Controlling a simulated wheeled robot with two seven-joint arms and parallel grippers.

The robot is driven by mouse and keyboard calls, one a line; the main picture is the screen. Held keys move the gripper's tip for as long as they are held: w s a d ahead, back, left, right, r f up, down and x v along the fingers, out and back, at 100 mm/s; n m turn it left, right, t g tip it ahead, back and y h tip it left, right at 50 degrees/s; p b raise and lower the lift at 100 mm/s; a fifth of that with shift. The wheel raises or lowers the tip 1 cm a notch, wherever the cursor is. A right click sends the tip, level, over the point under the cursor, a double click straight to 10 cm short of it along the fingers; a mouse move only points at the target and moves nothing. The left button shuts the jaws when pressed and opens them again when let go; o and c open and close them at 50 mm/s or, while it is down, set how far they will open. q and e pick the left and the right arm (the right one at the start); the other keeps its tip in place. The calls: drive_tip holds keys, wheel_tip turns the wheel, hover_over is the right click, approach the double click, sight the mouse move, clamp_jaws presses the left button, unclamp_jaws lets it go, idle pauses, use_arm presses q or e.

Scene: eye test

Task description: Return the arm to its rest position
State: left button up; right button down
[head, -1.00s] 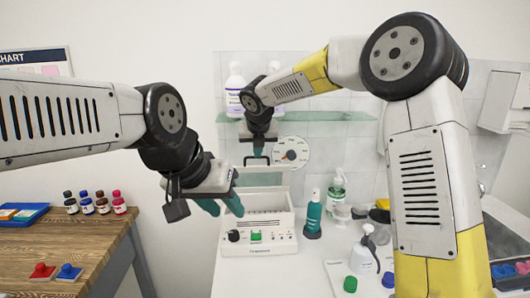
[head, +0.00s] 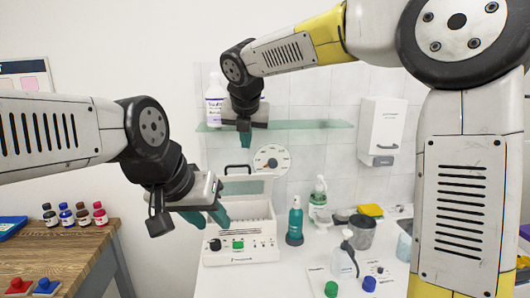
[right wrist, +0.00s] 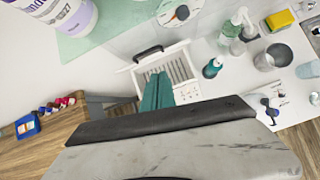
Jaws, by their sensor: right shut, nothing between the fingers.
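My right arm comes in from the right in the head view. Its gripper (head: 245,139) is up at the back, in front of the glass shelf and above the white open-lidded device. In the right wrist view its teal fingers (right wrist: 157,92) are together with nothing between them, and they cover part of the device. My left gripper (head: 207,216) is lower, pointing down to the right in front of the device's left side. Its teal fingers are spread apart and look empty.
The white device (head: 265,252) stands on the white counter, its lid raised. A teal bottle (head: 295,222), a grey cup (head: 362,231) and a wash bottle (head: 345,262) stand to its right. A glass shelf (head: 310,125) is behind. A wooden table (head: 75,250) with several small bottles is left.

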drive_tip(key=s+d+f+m, duration=0.1)
drive_tip(key=s+d+m, duration=0.5)
drive_tip(key=d+m, duration=0.3)
drive_tip(key=s+d+f+m, duration=0.1)
drive_tip(key=s+d+m, duration=0.6)
drive_tip(key=d+m, duration=0.25)
drive_tip(key=s+d+f+m, duration=0.3)
drive_tip(key=s+m, duration=0.3)
drive_tip(key=m, duration=0.2)
drive_tip(key=s+d+f+m+y, duration=0.1)
drive_tip(key=s+d+f+m, duration=0.2)
drive_tip(key=s+m, duration=0.3)
drive_tip(key=m, duration=0.3)
drive_tip(key=shift+d+g, duration=0.3)
drive_tip(key=shift+d, duration=0.05)
